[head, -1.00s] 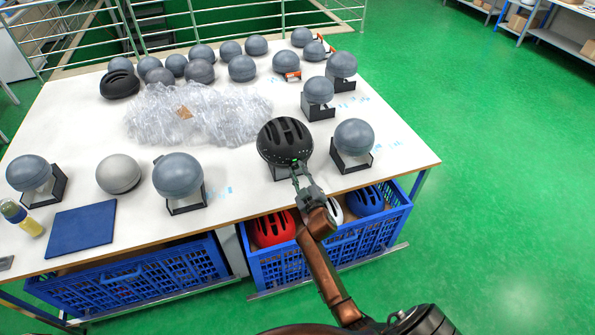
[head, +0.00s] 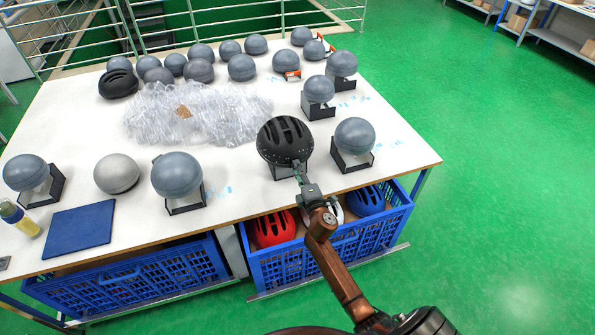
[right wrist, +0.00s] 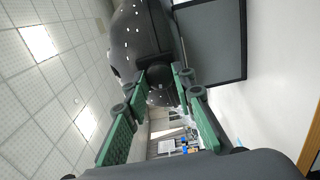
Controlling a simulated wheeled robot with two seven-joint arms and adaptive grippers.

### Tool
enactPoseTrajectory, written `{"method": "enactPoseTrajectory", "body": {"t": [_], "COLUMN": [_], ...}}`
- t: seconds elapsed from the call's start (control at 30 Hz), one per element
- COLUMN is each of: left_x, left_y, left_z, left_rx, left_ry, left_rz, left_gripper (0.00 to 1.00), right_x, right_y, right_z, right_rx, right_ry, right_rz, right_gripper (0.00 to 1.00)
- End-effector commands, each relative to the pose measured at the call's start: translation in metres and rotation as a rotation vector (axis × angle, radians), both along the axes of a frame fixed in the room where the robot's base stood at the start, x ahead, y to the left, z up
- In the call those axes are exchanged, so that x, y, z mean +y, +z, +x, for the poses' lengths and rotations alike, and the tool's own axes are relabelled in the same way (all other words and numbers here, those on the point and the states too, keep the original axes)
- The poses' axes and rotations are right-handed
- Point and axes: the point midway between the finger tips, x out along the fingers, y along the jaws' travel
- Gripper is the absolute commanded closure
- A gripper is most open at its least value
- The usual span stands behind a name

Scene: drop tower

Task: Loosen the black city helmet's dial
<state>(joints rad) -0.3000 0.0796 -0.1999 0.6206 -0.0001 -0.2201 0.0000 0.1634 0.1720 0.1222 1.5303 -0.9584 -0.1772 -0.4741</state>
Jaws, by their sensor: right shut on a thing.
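The black city helmet (head: 285,139) sits on a dark stand at the front edge of the white table, right of the middle. In the right wrist view its speckled shell (right wrist: 133,35) fills the top. A round black dial (right wrist: 160,74) shows at the helmet's rear, between my fingertips. My right gripper (head: 299,168) is at the near, lower side of the helmet. In the right wrist view its green-padded fingers (right wrist: 160,85) are shut on the dial from both sides. Any mark of the dial's setting is too small to tell. My left gripper is out of view.
Grey headforms on dark stands flank the helmet, one close at its right (head: 354,138). Clear plastic wrap (head: 160,118) lies behind left. Another black helmet (head: 118,84) is at the far left. A blue crate (head: 330,250) with helmets stands below the table edge.

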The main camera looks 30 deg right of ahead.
Motion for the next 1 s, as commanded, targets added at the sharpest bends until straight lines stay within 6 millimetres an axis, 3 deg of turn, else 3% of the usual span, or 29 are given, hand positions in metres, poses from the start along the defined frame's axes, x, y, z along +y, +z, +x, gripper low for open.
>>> {"method": "enactPoseTrajectory", "body": {"t": [1.0], "left_x": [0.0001], "left_y": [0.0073], "left_z": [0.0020], "left_rx": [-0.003], "left_ry": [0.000], "left_rz": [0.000], "left_gripper": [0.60], "right_x": [-0.0019], "right_y": [0.0013], "right_z": [-0.0004], "right_rx": [0.226], "right_ry": [-0.005], "right_rz": [-0.941], "right_gripper": [1.00]}}
